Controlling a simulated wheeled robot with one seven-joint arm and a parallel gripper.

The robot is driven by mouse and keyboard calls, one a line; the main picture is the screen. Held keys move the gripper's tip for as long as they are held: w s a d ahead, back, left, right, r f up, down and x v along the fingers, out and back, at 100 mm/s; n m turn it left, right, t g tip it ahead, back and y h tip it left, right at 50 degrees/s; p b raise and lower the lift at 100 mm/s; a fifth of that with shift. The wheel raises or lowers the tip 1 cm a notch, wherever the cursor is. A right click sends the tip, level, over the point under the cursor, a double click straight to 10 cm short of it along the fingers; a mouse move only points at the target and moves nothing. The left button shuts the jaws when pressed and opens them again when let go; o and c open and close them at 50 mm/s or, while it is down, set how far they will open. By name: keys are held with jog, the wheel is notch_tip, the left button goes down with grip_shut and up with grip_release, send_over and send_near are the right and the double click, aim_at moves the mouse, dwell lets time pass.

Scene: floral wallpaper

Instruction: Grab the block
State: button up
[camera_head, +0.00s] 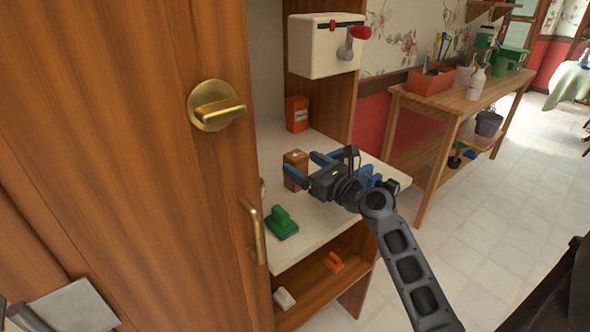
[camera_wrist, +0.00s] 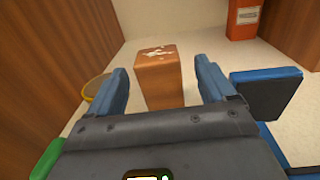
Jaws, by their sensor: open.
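A brown wooden block (camera_head: 295,170) with a light mark on its top stands upright on the pale counter (camera_head: 318,220) of the cabinet. It also shows in the wrist view (camera_wrist: 160,80), beyond and between my two blue fingers. My gripper (camera_head: 302,170) is open and level just above the counter, its fingers pointing at the block from the right. In the wrist view my gripper (camera_wrist: 161,78) has a gap on both sides of the block, with no contact visible.
An orange box (camera_head: 297,114) stands at the counter's back. A green object (camera_head: 281,223) lies near the front. A wooden cabinet door (camera_head: 130,170) stands on the left. A white wall device (camera_head: 325,45) hangs above. A lower shelf holds an orange item (camera_head: 333,262) and a white one (camera_head: 285,299).

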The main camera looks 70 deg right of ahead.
aim_at(294, 157)
jog(key=x, duration=0.4)
jog(key=shift+w, duration=0.2)
jog(key=c, duration=1.1)
jog(key=shift+r, duration=0.2)
